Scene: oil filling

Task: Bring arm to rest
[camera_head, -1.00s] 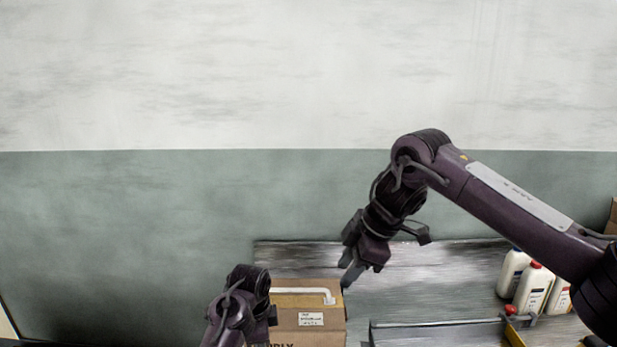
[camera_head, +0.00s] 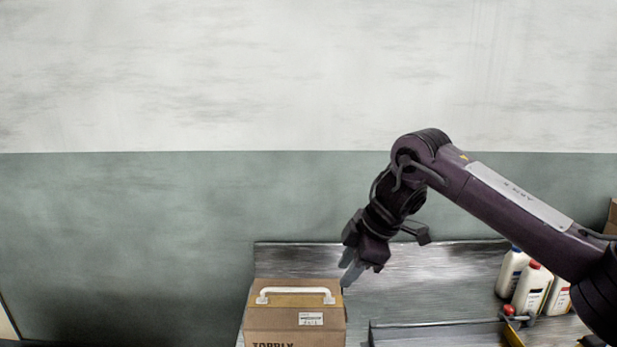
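My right arm reaches in from the right, its elbow raised, and its gripper (camera_head: 350,273) points down and left. The gripper is above the right rear corner of a brown cardboard box (camera_head: 277,325) that has a white handle (camera_head: 296,292) on top. The gap between its fingers is too small to read at this angle. Nothing shows held in it. My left gripper and arm are not in this view.
A grey metal workbench (camera_head: 450,262) runs along the green and white wall. White bottles (camera_head: 511,272) with blue and red caps stand at its right. A shallow tray (camera_head: 440,325) lies at the front. The wall area at left is clear.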

